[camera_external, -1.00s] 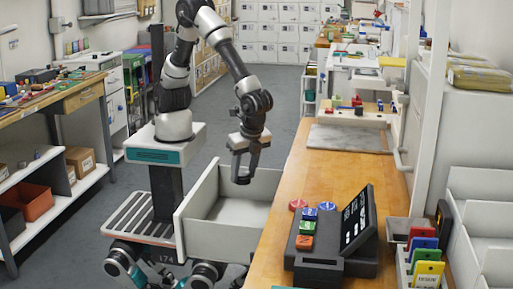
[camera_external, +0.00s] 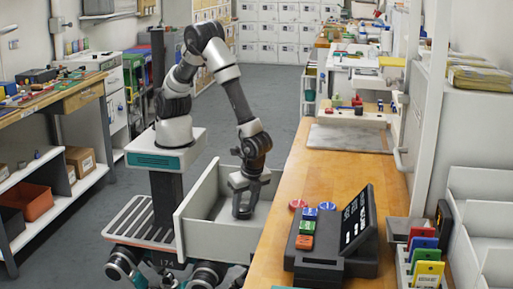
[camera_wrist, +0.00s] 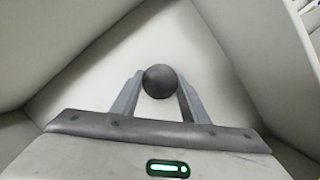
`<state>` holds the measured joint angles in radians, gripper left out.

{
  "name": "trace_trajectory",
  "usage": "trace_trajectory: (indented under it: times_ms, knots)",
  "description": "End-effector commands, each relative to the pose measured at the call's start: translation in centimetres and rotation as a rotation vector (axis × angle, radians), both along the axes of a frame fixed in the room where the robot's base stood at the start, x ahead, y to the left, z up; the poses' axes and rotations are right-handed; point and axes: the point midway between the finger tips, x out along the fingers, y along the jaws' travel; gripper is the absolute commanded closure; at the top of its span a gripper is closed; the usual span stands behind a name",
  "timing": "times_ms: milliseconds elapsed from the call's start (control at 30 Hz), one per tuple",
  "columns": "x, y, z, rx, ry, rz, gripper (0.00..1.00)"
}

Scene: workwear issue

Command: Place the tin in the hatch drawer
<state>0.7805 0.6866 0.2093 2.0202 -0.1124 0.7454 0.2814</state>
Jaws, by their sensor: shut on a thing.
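The hatch drawer (camera_external: 215,240) is a pale, open-topped box, pulled out beside the wooden counter. In the wrist view, my gripper (camera_wrist: 158,98) is shut on a dark grey round tin (camera_wrist: 160,81), seen end-on between the fingers. The drawer's pale floor (camera_wrist: 80,85) and walls surround it. I cannot tell whether the tin touches the floor.
The wooden counter (camera_external: 336,185) runs along the drawer's right side. On it stand a black terminal (camera_external: 345,245), red and blue pieces, and a grey slab (camera_external: 347,138). A rack of coloured cards (camera_external: 425,250) is at the right. The drawer floor around my gripper looks clear.

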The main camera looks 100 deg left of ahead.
Motion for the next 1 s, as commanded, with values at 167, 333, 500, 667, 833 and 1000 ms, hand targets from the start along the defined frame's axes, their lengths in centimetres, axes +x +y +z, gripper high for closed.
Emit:
trace_trajectory:
  times_ms: [167, 333, 500, 667, 833, 1000]
  knots:
    - [0.0, 0.0, -0.1, 0.000, 0.000, 0.000, 0.81]
    - [0.0, 0.0, -0.2, 0.000, 0.000, 0.000, 0.42]
    - [0.0, 0.0, -0.2, 0.000, 0.000, 0.000, 0.41]
    - [0.0, 0.0, 0.1, 0.000, 0.000, 0.000, 0.41]
    - [0.4, -0.4, 1.9, -0.004, -0.002, 0.000, 0.41]
    - [1.2, -1.2, 5.5, -0.004, -0.004, 0.000, 0.41]
